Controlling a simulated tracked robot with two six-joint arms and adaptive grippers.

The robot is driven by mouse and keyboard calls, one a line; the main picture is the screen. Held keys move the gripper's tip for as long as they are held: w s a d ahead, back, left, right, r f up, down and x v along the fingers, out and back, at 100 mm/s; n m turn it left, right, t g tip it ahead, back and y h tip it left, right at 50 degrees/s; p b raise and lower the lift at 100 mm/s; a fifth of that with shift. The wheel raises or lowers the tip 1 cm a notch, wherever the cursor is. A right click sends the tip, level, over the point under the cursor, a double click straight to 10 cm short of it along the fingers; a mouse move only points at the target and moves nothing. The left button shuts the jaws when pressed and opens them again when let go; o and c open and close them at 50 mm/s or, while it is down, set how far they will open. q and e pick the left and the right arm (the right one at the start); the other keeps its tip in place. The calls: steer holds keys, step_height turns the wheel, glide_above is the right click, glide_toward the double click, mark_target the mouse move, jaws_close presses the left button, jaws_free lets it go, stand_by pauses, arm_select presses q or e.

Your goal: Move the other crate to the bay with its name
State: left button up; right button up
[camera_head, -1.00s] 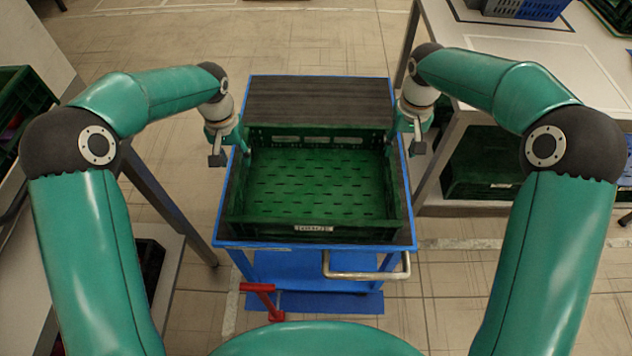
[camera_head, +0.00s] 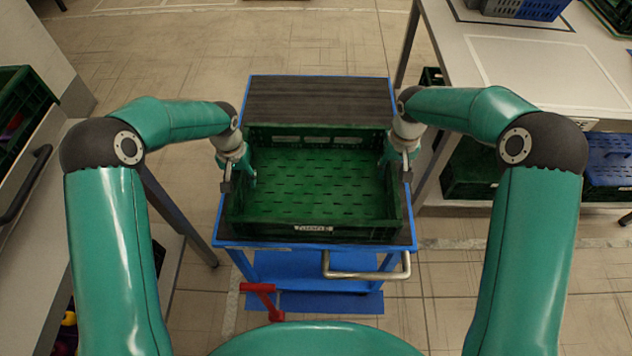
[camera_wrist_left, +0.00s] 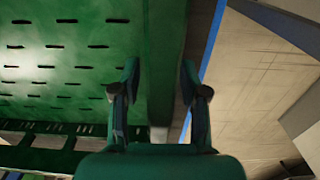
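An empty green crate (camera_head: 268,229) with a slotted floor sits on the blue-edged cart (camera_head: 318,100). Its front wall bears a small white label that I cannot read. My left gripper (camera_head: 238,182) is at the crate's left wall. In the left wrist view, the left gripper's fingers (camera_wrist_left: 160,88) are apart, one on each side of the crate wall (camera_wrist_left: 164,50), with a gap still visible. My right gripper (camera_head: 396,168) is at the crate's right wall. Its fingertips are too small and partly hidden to tell whether they are open.
A table (camera_head: 540,72) with white marked outlines stands at right, with a grey and blue crate (camera_head: 520,8) at its back. A green crate (camera_head: 470,170) and a blue crate (camera_head: 606,172) are below it. Another green crate (camera_head: 24,108) is at left. Floor beyond the cart is clear.

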arm_select(q)
jaws_close()
arm_select(e)
jaws_close()
arm_select(q)
steer(key=shift+r, duration=0.1)
arm_select(e)
steer(key=shift+r, duration=0.1)
